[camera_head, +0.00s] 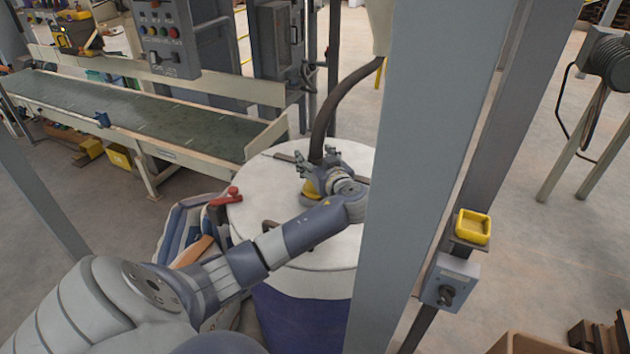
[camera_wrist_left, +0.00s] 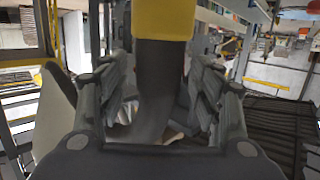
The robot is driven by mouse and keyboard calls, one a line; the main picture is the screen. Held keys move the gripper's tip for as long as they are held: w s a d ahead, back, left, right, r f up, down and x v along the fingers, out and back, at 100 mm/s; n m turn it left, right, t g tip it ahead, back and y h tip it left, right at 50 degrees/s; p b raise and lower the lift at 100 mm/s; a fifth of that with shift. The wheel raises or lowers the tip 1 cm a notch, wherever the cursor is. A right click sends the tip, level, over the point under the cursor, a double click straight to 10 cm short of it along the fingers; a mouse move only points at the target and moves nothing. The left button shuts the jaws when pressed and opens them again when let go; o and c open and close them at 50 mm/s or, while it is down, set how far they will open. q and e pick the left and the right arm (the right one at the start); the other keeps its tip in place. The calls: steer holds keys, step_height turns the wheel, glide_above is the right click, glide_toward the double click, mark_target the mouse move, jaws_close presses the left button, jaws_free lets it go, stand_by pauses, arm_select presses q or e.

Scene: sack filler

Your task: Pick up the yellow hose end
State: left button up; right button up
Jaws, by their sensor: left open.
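The dark hose (camera_head: 338,107) hangs down from the upper right onto the white round lid (camera_head: 265,225) of a drum. Its yellow end (camera_head: 310,189) is at the lid, partly hidden by my left gripper (camera_head: 317,160). In the left wrist view the yellow hose end (camera_wrist_left: 163,18) fills the top middle, and the dark hose (camera_wrist_left: 158,85) runs between the two fingers. My left gripper is open, with one finger on each side of the hose. Whether either finger touches it I cannot tell. My right gripper is not in view.
A grey post (camera_head: 415,160) stands just right of the drum. A red-handled clamp (camera_head: 227,197) sits at the lid's left rim. A conveyor (camera_head: 150,118) and a control box (camera_head: 166,38) are at the back left.

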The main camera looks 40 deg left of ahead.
arm_select(q)
steer(key=shift+w+a+f, duration=0.1)
steer(key=shift+w+a, duration=0.1)
jaws_close()
steer(key=shift+d, duration=0.1)
